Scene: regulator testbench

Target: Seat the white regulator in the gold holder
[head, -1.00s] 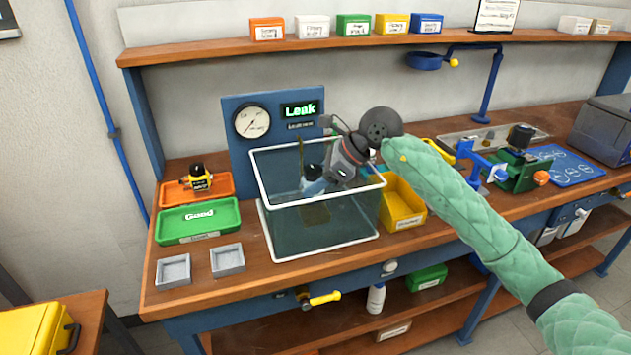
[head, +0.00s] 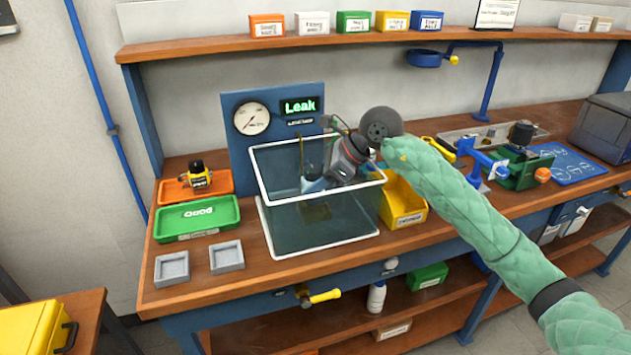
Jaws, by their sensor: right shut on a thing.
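My right gripper (head: 328,176) reaches over the glass tank (head: 262,226) from the right, pointing down and left into it. It is shut on a small pale, bluish-white piece, which appears to be the white regulator (head: 312,185); the fingers partly hide it. Below it, inside the tank, is a dull gold piece, which appears to be the gold holder (head: 317,212), seen dimly through the glass. The regulator looks above the holder; I cannot tell whether they touch. My left gripper is not in view.
A panel with a gauge and a lit "Leak" display (head: 299,106) stands behind the tank. An orange tray (head: 224,184) with a yellow-and-black regulator (head: 197,177) and a green tray (head: 197,214) lie left. A yellow bin (head: 404,203) stands right of the tank, under my arm.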

